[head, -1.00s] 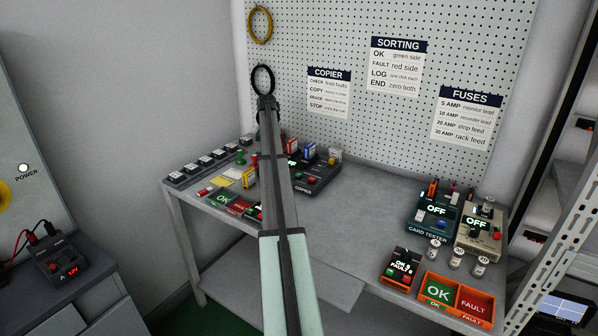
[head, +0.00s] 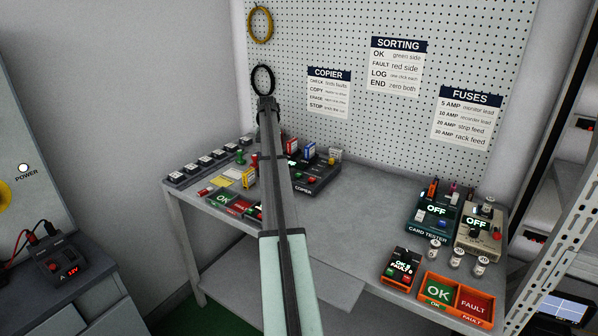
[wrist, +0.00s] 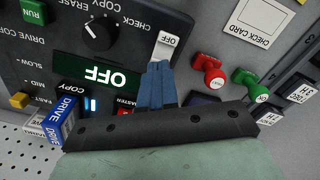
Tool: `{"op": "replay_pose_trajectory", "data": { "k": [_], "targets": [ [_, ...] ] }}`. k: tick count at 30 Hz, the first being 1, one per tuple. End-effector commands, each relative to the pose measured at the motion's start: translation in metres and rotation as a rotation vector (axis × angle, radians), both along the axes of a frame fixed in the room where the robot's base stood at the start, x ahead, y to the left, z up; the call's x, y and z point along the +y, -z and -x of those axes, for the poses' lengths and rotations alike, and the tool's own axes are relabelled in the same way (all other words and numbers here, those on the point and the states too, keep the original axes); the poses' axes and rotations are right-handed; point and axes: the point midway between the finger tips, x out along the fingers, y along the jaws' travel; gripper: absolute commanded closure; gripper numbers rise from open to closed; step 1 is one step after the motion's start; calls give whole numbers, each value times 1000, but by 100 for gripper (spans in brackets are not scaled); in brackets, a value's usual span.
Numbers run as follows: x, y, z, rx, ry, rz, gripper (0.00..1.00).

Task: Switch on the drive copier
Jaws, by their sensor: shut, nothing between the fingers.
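The drive copier (head: 318,180) is a dark box on the bench, partly hidden behind my arm in the head view. In the wrist view its panel (wrist: 135,30) fills the upper left, with a black knob (wrist: 100,33), a green RUN button (wrist: 33,11) and a lit display (wrist: 97,76) reading OFF. A pale rocker switch (wrist: 166,44) marked OFF sits beside the display. My gripper (wrist: 160,66) is shut and empty, its blue fingertips right at the near end of this switch; whether they touch it I cannot tell. The head view hides the fingertips.
Red (wrist: 208,75) and green (wrist: 250,85) stamps stand beside the copier. A blue DRIVE block (wrist: 60,118) stands by its other edge. The card tester (head: 430,220) and the orange OK/FAULT tray (head: 455,315) are at the right. The bench middle is clear.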

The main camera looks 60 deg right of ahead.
Motion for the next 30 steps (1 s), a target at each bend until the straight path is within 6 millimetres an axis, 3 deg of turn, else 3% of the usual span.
{"op": "replay_pose_trajectory", "data": {
  "k": [30],
  "targets": [
    [0, 13, 0, 0, 0, 0, 100]
  ]
}}
